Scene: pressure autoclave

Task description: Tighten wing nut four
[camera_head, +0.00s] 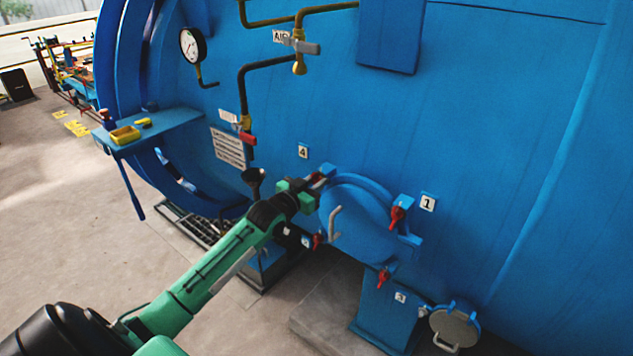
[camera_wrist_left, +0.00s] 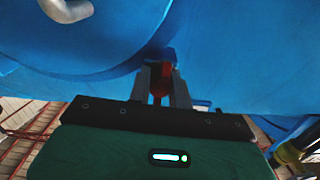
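The round blue hatch (camera_head: 355,222) with a grey handle is on the tank's side, with red wing nuts around its rim. Wing nut four (camera_head: 317,178) is at its upper left, below the label 4 (camera_head: 303,151), partly hidden by my left gripper (camera_head: 314,184). In the left wrist view the red wing nut (camera_wrist_left: 160,78) sits between the two grey fingers (camera_wrist_left: 161,90). The fingers are close together on either side of it and appear shut on it. My right gripper is not in view.
Other red wing nuts are at label 1 (camera_head: 397,216), by label 3 (camera_head: 383,277) and at the lower left (camera_head: 317,241). A blue side shelf (camera_head: 170,122) and a pipe with a red valve handle (camera_head: 248,139) are above my left arm. A small round cover (camera_head: 455,326) is at lower right.

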